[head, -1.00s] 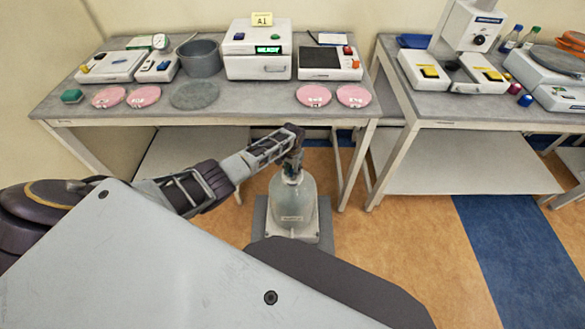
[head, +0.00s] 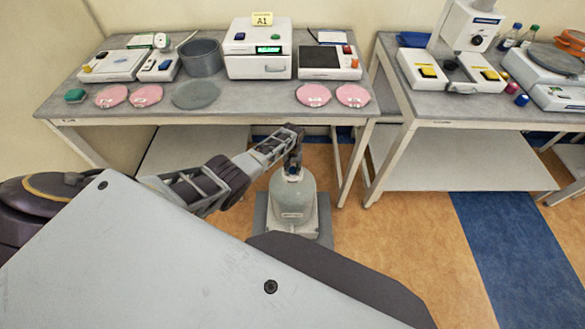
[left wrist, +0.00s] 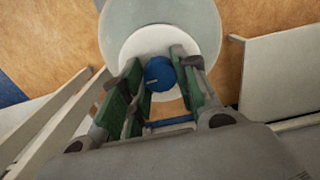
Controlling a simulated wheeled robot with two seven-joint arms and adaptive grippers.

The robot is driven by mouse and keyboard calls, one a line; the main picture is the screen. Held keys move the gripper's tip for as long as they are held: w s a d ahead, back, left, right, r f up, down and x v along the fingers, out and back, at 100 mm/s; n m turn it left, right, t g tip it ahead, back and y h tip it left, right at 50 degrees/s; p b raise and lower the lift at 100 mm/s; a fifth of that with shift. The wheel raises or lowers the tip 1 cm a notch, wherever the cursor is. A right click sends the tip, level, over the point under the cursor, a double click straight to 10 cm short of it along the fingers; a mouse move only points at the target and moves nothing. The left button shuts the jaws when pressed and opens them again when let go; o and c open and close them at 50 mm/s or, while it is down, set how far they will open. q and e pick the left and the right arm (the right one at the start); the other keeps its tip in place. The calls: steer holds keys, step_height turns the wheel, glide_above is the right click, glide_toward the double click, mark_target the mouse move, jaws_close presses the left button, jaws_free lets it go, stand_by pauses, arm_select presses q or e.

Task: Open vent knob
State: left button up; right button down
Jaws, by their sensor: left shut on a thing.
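The vent knob is a blue round knob (left wrist: 159,74) with a small pale mark, on top of the vessel, seen in the left wrist view. The vessel is a domed grey-green jar (head: 293,200) standing on a grey base below the front of the main bench; its round top (left wrist: 205,28) also shows in the left wrist view. My left gripper (head: 293,167) points down at the top of the vessel. In the left wrist view its green-padded fingers (left wrist: 160,85) stand on both sides of the knob and are shut on it. My right gripper is not in view.
The main bench (head: 245,112) stands just behind the vessel, with pink dishes (head: 313,95), a grey pot (head: 201,58) and a white device with a green display (head: 258,55) on it. A second bench (head: 470,115) stands to the right. Open floor (head: 410,235) lies right of the vessel.

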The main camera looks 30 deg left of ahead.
mark_target(293, 169)
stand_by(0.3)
arm_select(q)
steer(key=o, duration=1)
steer(key=shift+o, duration=0.2)
steer(key=shift+r, duration=0.15)
step_height(293, 169, up, 12)
stand_by(0.7)
stand_by(0.5)
